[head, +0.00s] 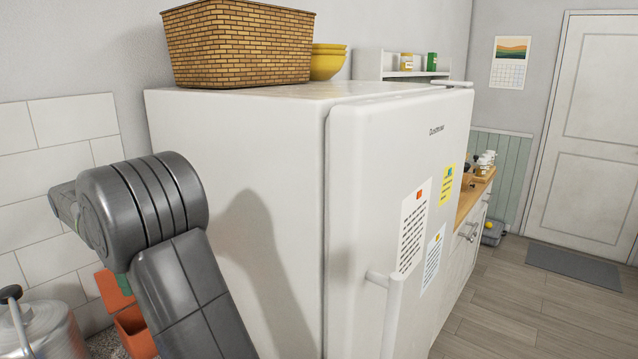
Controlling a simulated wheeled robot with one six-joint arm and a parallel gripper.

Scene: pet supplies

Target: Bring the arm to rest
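My grey arm rises from the bottom of the head view at the left, in front of the side of the white fridge. Its upper joint bends toward the left edge. My gripper's fingers do not show, so I cannot see whether it holds anything. The arm appears apart from the fridge (240,190) and casts a shadow on its side.
A wicker basket (238,45) and yellow bowls (327,64) stand on the fridge. An orange container (135,330) and a metal pot (45,335) are low at the left, close to my arm. Clear floor (500,310) lies right, before a white door (590,130).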

